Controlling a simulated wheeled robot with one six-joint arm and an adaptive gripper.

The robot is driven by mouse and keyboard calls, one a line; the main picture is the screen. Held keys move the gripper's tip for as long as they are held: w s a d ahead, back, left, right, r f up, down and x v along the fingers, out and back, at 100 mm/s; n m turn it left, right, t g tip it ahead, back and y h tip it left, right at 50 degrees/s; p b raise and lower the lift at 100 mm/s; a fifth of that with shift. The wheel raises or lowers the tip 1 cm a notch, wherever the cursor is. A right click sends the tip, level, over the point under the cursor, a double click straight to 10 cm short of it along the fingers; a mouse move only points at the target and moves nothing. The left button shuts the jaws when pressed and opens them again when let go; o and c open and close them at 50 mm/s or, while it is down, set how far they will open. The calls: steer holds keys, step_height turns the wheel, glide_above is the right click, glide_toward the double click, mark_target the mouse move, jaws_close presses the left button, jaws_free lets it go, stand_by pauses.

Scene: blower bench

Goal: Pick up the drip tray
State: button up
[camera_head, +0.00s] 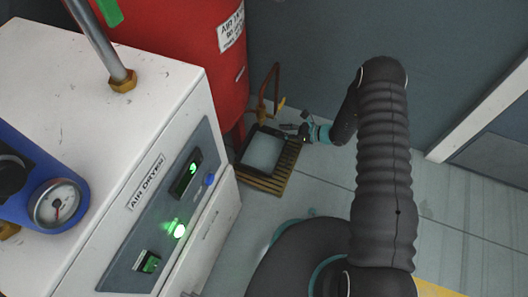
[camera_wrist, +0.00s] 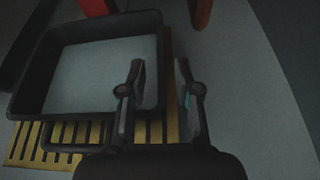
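The drip tray is a black rectangular tray (camera_head: 256,174) with a pale grey inside, resting on a yellow slatted stand beside the red tank. I cannot tell whether the pale surface is liquid or the tray floor. The tray (camera_wrist: 60,107) fills the left of the wrist view. My gripper (camera_head: 287,131) is at the tray's right side. In the wrist view my gripper (camera_wrist: 160,68) is open, its left finger over the tray's inside and its right finger outside the right wall. The wall passes between the fingers; I see no clear contact.
The yellow slatted stand (camera_head: 263,184) lies on the grey floor. The white air dryer (camera_head: 130,190) is at the left, and the red tank (camera_head: 185,45) stands behind. A copper pipe (camera_head: 273,82) rises behind the tray. The floor (camera_head: 330,180) to the right is clear.

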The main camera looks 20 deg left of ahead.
mark_target(272, 130)
steer(key=x, duration=0.5)
steer(key=shift+a+r+b, duration=0.15)
steer(key=shift+r+b, duration=0.05)
steer(key=shift+b, duration=0.1)
jaws_close()
